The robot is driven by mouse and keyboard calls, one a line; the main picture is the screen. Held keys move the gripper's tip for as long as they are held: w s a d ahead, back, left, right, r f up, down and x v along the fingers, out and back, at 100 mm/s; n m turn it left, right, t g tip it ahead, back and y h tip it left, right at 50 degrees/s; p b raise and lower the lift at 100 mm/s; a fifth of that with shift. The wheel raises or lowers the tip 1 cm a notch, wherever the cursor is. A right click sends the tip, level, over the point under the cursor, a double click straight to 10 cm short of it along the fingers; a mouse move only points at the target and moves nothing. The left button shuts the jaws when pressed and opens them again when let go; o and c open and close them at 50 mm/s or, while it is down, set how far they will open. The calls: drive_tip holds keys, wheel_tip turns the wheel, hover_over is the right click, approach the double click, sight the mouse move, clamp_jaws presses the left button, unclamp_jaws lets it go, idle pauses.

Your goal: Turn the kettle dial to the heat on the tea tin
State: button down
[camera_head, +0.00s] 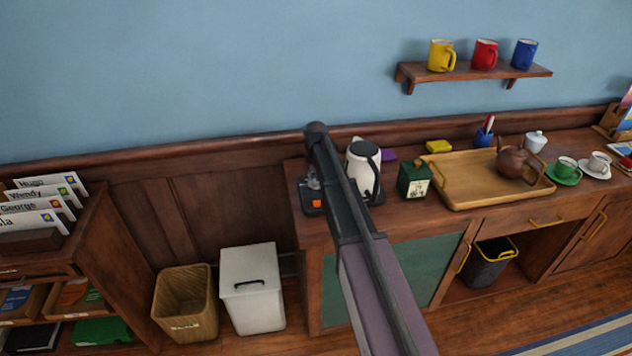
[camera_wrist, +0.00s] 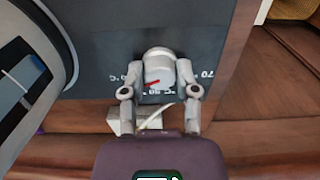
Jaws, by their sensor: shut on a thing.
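In the wrist view the kettle's rounded side (camera_wrist: 30,85) shows at the left. My gripper (camera_wrist: 159,75) is shut on the grey dial (camera_wrist: 158,55), one finger on each side. A red pointer mark (camera_wrist: 152,84) shows on the dial, aimed down and left. Printed temperatures surround it; "70" is at the right, others are partly hidden. The dark green tea tin (camera_head: 413,181) stands right of the kettle; its pale label is too small to read.
A wooden tray (camera_head: 459,196) with a brown teapot (camera_head: 515,163) lies right of the tin. A purple item (camera_head: 389,155) and a yellow item (camera_head: 439,146) lie behind. Mugs stand on the wall shelf (camera_head: 475,74). Two bins stand on the floor left of the counter.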

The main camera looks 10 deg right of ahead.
drive_tip(key=shift+c, duration=1.8)
unclamp_jaws()
drive_tip(key=shift+n, duration=0.4)
drive_tip(key=shift+n, duration=1.7)
drive_tip(key=n, duration=0.4)
drive_tip(key=shift+r+n, duration=0.25)
drive_tip(key=shift+n, duration=0.15)
wheel_tip(320, 180, up, 13)
drive_tip(key=p, duration=1.4)
drive_tip(key=s+f+m+b, duration=0.3)
drive_tip(key=s, duration=0.7)
drive_tip(key=s+f+m+b, duration=0.3)
drive_tip(key=s, duration=0.7)
drive_tip(key=s+f+m+b, duration=0.3)
drive_tip(key=s, duration=0.7)
